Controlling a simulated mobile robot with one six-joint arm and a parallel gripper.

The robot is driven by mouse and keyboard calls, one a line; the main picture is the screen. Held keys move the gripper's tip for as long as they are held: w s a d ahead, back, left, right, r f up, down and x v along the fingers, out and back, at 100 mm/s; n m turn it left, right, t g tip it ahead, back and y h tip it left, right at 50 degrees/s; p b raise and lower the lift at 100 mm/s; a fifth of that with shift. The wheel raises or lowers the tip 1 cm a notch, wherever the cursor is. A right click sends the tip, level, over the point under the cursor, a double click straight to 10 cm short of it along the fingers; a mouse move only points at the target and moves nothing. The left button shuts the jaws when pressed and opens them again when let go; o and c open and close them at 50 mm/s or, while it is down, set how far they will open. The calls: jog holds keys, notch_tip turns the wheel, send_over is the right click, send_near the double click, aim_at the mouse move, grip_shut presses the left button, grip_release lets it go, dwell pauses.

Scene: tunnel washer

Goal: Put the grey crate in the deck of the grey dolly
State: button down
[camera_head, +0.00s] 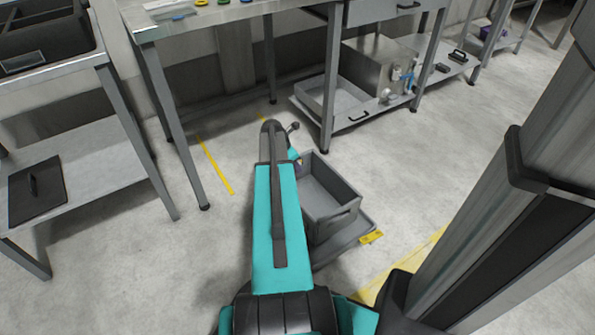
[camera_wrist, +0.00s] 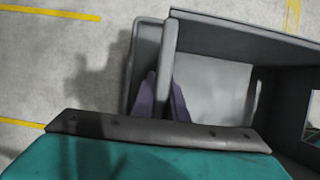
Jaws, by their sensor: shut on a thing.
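The grey crate (camera_head: 334,221) is an open, empty box, seen in the head view just right of my teal arm. It is over the grey dolly (camera_head: 347,241), whose edge shows below and in front of it. I cannot tell whether the crate rests on the deck or hangs slightly above it. In the wrist view my gripper (camera_wrist: 163,98) has its two dark fingers on either side of a wall of the crate (camera_wrist: 240,38), shut on it. A rounded grey edge, likely the dolly (camera_wrist: 146,48), shows left of that wall. My arm hides the gripper in the head view.
A steel table (camera_head: 225,16) stands behind, with a lower shelf (camera_head: 310,112) holding a grey tray and a metal box. Yellow floor lines (camera_head: 215,165) cross the floor. Floor to the right is clear.

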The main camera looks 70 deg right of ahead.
jog(key=shift+w+b+x, duration=0.1)
jog(key=shift+b+x, duration=0.55)
jog(key=shift+x, duration=0.3)
jog(key=shift+w+b+x, duration=0.15)
jog(key=shift+b+x, duration=0.45)
jog(key=shift+x, duration=0.35)
jog(key=c, duration=1.8)
grip_release()
jog(key=shift+f, duration=0.15)
jog(key=shift+o, duration=0.2)
jog(key=p+v, duration=0.5)
jog(key=v, duration=0.6)
jog(key=shift+w+a+r, duration=0.1)
jog(key=shift+a+r, duration=0.15)
jog(key=shift+r, duration=0.3)
